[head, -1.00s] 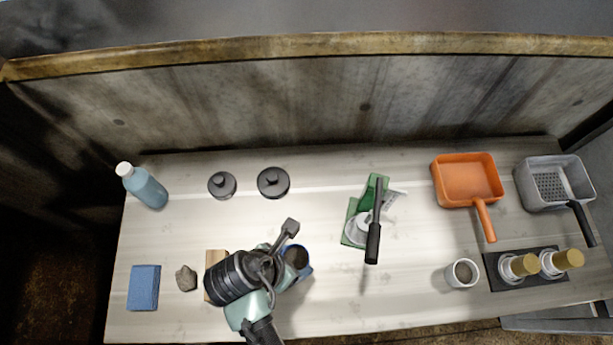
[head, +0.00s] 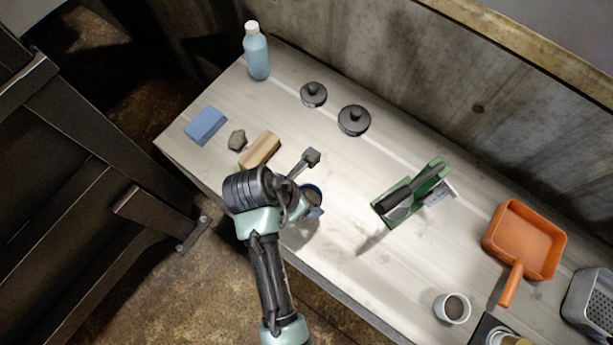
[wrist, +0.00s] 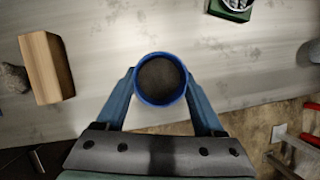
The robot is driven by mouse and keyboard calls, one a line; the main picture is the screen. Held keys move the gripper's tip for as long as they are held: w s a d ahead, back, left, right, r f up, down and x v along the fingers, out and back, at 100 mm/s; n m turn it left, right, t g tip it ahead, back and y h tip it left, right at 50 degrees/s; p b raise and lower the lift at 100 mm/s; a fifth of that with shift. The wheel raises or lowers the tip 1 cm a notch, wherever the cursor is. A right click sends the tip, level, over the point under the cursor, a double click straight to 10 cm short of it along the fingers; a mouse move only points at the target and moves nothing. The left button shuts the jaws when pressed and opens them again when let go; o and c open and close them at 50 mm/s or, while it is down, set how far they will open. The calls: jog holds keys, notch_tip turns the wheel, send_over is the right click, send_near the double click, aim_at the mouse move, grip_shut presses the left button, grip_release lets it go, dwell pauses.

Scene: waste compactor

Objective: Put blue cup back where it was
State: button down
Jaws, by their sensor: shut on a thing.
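The blue cup (wrist: 160,80) is upright between the two fingers of my gripper (wrist: 160,92) in the wrist view. Its rim is blue and its inside is dark. My gripper is shut on it. In the head view the cup (head: 314,197) shows partly behind my wrist, near the front edge of the table (head: 330,240). My fingers are mostly hidden there. Whether the cup touches the table or hangs above it I cannot tell.
A wooden block (head: 260,150), a stone (head: 237,140) and a blue sponge (head: 205,124) lie left of the cup. A green holder (head: 432,180) with a black-handled tool stands to the right. A white cup (head: 452,308) and an orange dustpan (head: 525,240) are farther right.

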jog(key=shift+f, duration=2.25)
jog(key=shift+f, duration=0.15)
grip_release()
